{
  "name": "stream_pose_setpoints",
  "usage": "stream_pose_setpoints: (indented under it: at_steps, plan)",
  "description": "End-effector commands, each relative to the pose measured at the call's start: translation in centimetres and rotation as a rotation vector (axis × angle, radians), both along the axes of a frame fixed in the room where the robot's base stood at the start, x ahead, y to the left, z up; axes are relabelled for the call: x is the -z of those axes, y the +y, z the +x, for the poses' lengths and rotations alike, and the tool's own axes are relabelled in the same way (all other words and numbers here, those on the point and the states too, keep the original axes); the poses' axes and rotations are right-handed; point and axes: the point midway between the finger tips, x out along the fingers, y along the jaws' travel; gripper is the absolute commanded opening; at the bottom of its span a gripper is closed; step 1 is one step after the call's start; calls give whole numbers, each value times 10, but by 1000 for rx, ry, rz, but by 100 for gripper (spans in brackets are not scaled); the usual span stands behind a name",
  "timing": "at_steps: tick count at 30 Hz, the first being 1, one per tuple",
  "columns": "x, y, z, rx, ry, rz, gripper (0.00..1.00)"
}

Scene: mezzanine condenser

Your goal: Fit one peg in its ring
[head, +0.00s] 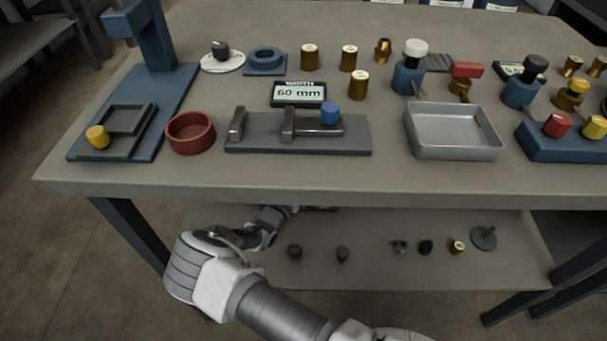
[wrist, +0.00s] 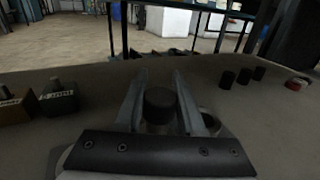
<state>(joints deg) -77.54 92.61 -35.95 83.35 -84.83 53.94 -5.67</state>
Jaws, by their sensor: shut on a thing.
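In the wrist view, my gripper (wrist: 160,76) has its two fingers on either side of a dark round peg (wrist: 158,103) and is shut on it. The peg's lower part is hidden by the gripper body. A pale round edge shows beside the right finger, too covered to identify. In the head view my arm reaches in over the lower shelf, and my gripper's end is mostly hidden under the tabletop's front edge. A blue ring (head: 267,57) on a square base stands at the back left of the tabletop. I cannot tell which ring belongs to the peg.
On the lower shelf (head: 375,275) stand several small dark pegs (head: 342,254), a brass one (head: 457,246) and a stemmed disc (head: 484,237). The wrist view shows dark cylinders (wrist: 244,76) at right and labelled blocks (wrist: 58,97) at left. The tabletop (head: 300,177) overhangs my arm.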

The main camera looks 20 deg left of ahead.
Motion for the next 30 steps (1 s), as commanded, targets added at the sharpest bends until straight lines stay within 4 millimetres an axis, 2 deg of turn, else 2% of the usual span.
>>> stream_pose_setpoints:
  at_steps: [30]
  plan:
    - [9,0,0,0,-1,-1,0]
